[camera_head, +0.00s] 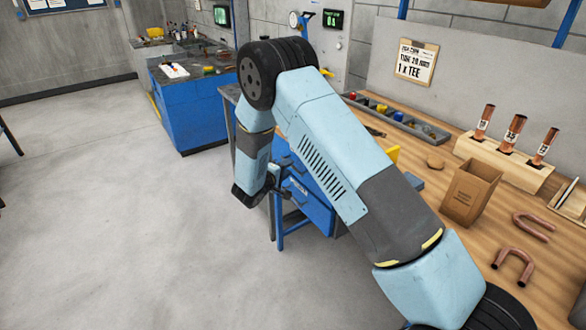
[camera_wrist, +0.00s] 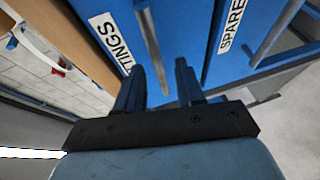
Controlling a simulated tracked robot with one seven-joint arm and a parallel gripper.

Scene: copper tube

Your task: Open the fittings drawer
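The blue fittings drawer (camera_wrist: 110,12) fills the upper middle of the wrist view; its white label reads "TINGS", the rest cut off. Its front looks closed under the wooden bench top. Its grey bar handle (camera_wrist: 151,40) runs down the picture to between my fingers. My gripper (camera_wrist: 164,66) is open, with one dark finger on each side of the handle's near end. A gap shows on both sides, and I cannot tell how deep the bar sits between them. In the head view my arm covers much of the blue drawer unit (camera_head: 313,209).
A second drawer labelled "SPARE" (camera_wrist: 233,22) with its own bar handle (camera_wrist: 277,32) lies beside it. The wooden bench (camera_head: 420,160) carries a cardboard box (camera_head: 470,192), copper bends (camera_head: 513,262) and a tube rack (camera_head: 505,160). The floor (camera_head: 130,230) to the left is clear.

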